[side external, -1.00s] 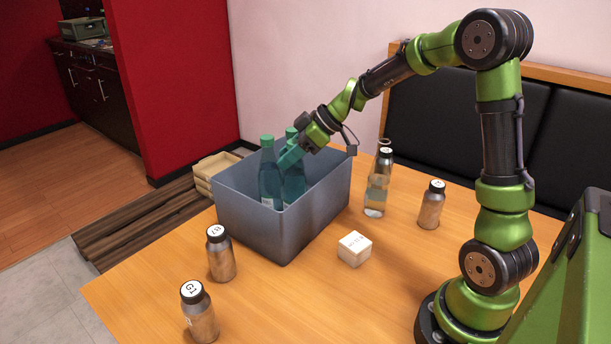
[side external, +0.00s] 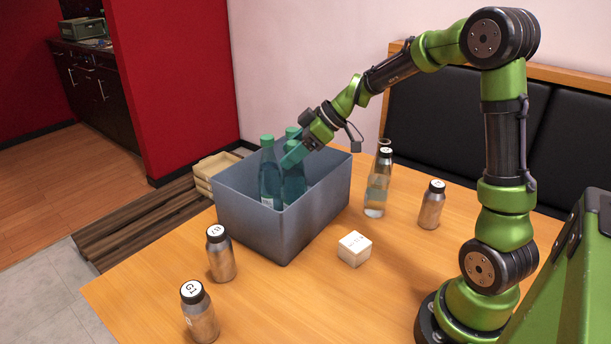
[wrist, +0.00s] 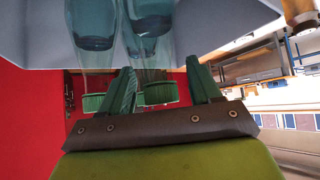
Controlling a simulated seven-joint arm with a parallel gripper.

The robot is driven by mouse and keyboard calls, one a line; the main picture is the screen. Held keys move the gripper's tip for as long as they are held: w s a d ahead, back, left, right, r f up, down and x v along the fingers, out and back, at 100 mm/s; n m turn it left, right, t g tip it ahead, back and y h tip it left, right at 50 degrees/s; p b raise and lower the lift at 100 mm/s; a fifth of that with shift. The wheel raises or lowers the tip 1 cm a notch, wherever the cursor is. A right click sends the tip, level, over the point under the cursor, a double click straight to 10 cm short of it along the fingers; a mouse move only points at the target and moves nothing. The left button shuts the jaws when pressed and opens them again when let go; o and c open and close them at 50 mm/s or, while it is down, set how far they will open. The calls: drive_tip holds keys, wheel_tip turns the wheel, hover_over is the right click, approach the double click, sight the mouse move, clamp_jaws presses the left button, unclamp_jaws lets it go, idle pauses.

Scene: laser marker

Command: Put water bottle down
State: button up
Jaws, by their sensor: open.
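My gripper (side external: 290,157) reaches down over the bin beside the right bottle's upper part. In the wrist view the gripper (wrist: 162,90) is open. One bottle's green cap (wrist: 157,94) shows between its fingers, apart from the right finger. The other cap (wrist: 93,103) lies left of the left finger. The bottles' lower parts are hidden by the bin wall in the side view.
Right of the bin stand a clear bottle (side external: 377,190) and a metallic bottle (side external: 431,207). A white box (side external: 354,249) sits in front. Two more metallic bottles, B7 (side external: 220,258) and G1 (side external: 199,315), stand front left. The front middle of the table is clear.

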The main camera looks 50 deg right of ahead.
drive_tip(key=v, duration=1)
drive_tip(key=s+a+f+m+h, duration=0.1)
drive_tip(key=s+a+m+h, duration=0.2)
drive_tip(key=s+a+m, duration=0.8)
drive_tip(key=s+a, duration=0.3)
drive_tip(key=s, duration=0.2)
drive_tip(key=shift+a+f, duration=0.3)
